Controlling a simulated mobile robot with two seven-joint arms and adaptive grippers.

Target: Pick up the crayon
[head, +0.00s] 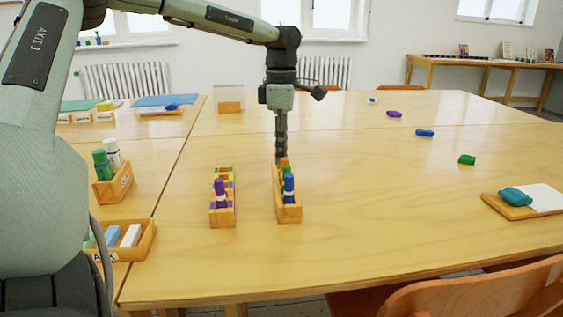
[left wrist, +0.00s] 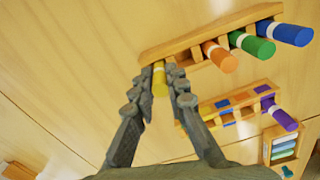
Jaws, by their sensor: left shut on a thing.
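My left gripper (head: 281,160) points down at the far end of the right wooden rack (head: 289,214). In the left wrist view, its fingers (left wrist: 167,82) are shut on a yellow crayon (left wrist: 160,80), whose far end is still at the rack (left wrist: 190,39). I cannot tell whether the crayon is lifted. The same rack holds an orange crayon (left wrist: 220,57), a green crayon (left wrist: 252,45) and a blue crayon (left wrist: 288,34). The yellow crayon is hidden in the head view. My right gripper is not in view.
A second rack (head: 222,220) with a purple crayon (head: 220,193) stands close on the left. A box of glue bottles (head: 115,188) and an eraser tray (head: 146,244) are further left. Small coloured pieces, such as a green one (head: 467,159), lie right. The table's middle is clear.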

